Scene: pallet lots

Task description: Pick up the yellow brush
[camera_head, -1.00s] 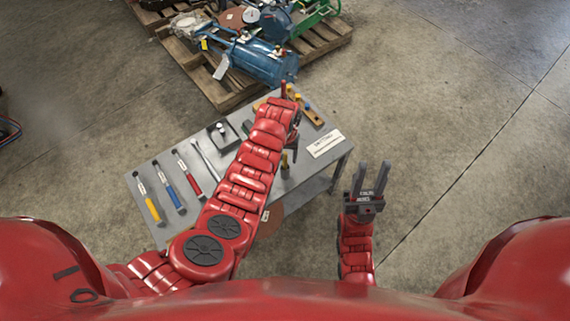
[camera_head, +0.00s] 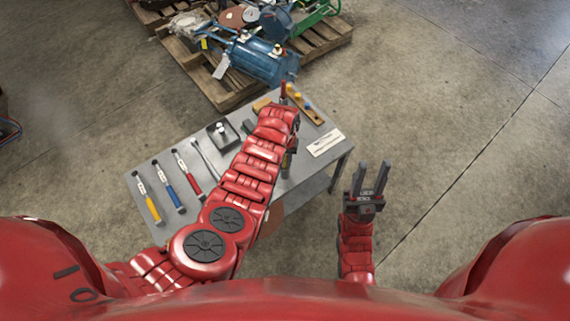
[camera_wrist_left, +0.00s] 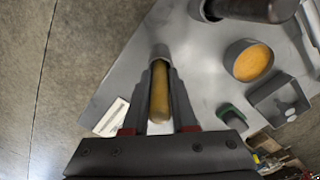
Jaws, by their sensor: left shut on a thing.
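In the left wrist view the yellow brush (camera_wrist_left: 159,92) shows as a yellow rounded handle with a pale grey end, held between the two dark fingers of my left gripper (camera_wrist_left: 160,78). The left gripper is shut on it, over the grey table. In the head view my left arm reaches over the table and hides most of this gripper and the brush. My right gripper (camera_head: 370,180) is open and empty, off the table's right side.
The grey table (camera_head: 315,187) holds several colored-handled tools at left, a dark tray (camera_head: 222,134), a white card (camera_head: 326,143) and a wooden rack (camera_head: 309,107). The left wrist view shows a round tin (camera_wrist_left: 232,58). A loaded pallet (camera_head: 225,97) stands beyond.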

